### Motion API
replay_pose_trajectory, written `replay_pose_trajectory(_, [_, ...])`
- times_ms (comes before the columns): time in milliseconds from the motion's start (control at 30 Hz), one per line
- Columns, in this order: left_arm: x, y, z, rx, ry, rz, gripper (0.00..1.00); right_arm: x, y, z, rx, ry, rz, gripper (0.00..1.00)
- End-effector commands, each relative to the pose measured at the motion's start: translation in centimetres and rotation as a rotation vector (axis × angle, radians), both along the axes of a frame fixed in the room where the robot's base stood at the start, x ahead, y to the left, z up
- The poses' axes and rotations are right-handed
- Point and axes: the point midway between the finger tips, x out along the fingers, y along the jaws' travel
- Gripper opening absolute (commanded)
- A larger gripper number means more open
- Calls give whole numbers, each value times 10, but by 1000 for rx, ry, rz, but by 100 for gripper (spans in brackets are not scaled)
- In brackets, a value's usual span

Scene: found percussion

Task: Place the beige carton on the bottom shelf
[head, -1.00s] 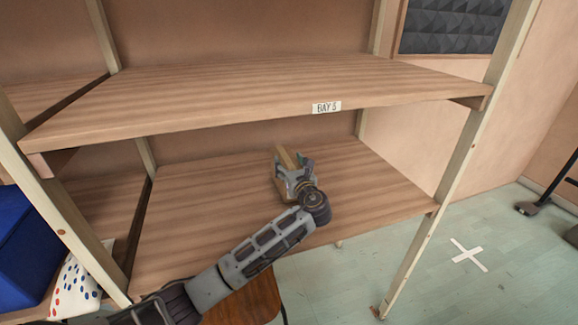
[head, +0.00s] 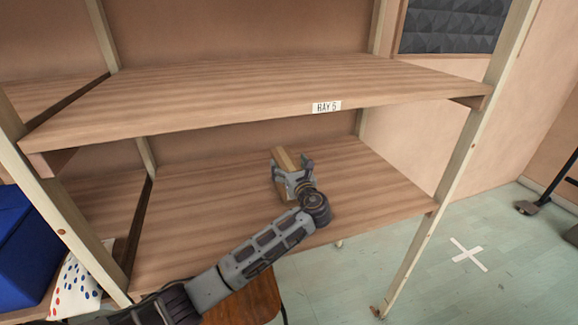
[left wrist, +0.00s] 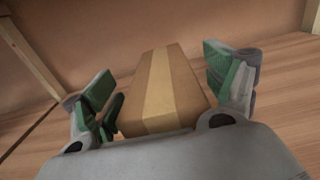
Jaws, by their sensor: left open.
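The beige carton (head: 285,159) stands on the bottom shelf (head: 375,185), mostly hidden behind my left gripper in the head view. In the left wrist view the carton (left wrist: 163,90) shows a paler tape strip along its top and sits between the fingers. My left gripper (head: 292,172) is open around it. In the left wrist view the green-padded fingers (left wrist: 165,90) are spread, with a gap at the right finger; the left finger is close to the carton, and I cannot tell if it touches. My right gripper is not in view.
The upper shelf (head: 230,88) with a "BAY 5" label (head: 326,107) lies above my left arm. A post (head: 455,170) stands at the right. A blue box (head: 22,240) and a dotted bag (head: 75,288) are at the left. The bottom shelf is clear on both sides of the carton.

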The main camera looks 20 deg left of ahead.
Motion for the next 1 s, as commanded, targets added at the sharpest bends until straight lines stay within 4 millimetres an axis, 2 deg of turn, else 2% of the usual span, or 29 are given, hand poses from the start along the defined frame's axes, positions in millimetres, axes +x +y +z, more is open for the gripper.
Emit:
replay_pose_trajectory(167, [-1,-1,2,0,0,-1,86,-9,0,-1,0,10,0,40])
replay_pose_trajectory(367, [-12,-9,1,-1,1,-2,86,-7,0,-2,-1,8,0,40])
replay_pose_trajectory(733, [-55,-38,1,-1,0,-2,86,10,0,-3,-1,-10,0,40])
replay_pose_trajectory(1000, [-85,-58,1,-1,1,-2,86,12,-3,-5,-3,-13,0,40])
